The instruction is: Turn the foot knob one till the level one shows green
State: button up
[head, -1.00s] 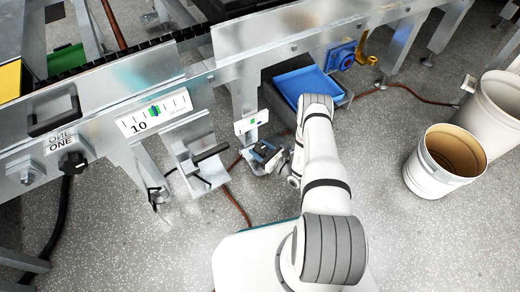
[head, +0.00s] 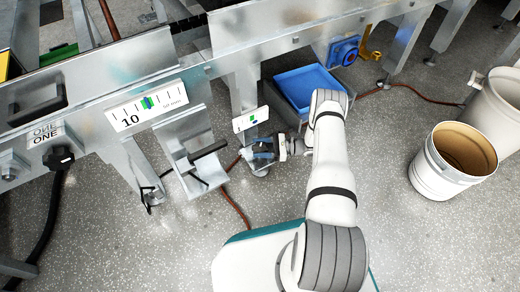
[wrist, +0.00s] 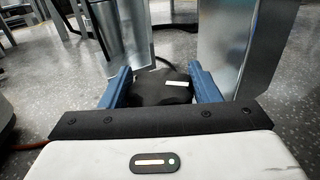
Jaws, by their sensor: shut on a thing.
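The foot knob (wrist: 160,88) is dark, with a white mark on top, and sits low at the base of a metal leg in the wrist view. My gripper (wrist: 164,82) is shut on it, with one blue finger on each side. In the head view my gripper (head: 263,152) is at the foot of that leg, and the fingers mostly hide the knob. A small white plate (head: 241,125) on the leg above shows a green patch with a dark patch beside it. It may be the level; its detail is too small to read.
A label reading ONE (head: 46,137) is at left above a black knob (head: 59,158). A blue tray (head: 309,88) lies behind my arm. A bucket (head: 430,180) stands on clear floor at right.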

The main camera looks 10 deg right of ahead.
jog(key=shift+n+g, duration=0.8)
jog(key=shift+g, duration=0.5)
jog(key=shift+a+g, duration=0.1)
jog(key=shift+g, duration=0.2)
jog(key=o, duration=1)
jog(key=d, duration=0.4)
jog(key=d+p, duration=0.1)
jog(key=d, duration=0.3)
jog(key=shift+s, duration=0.2)
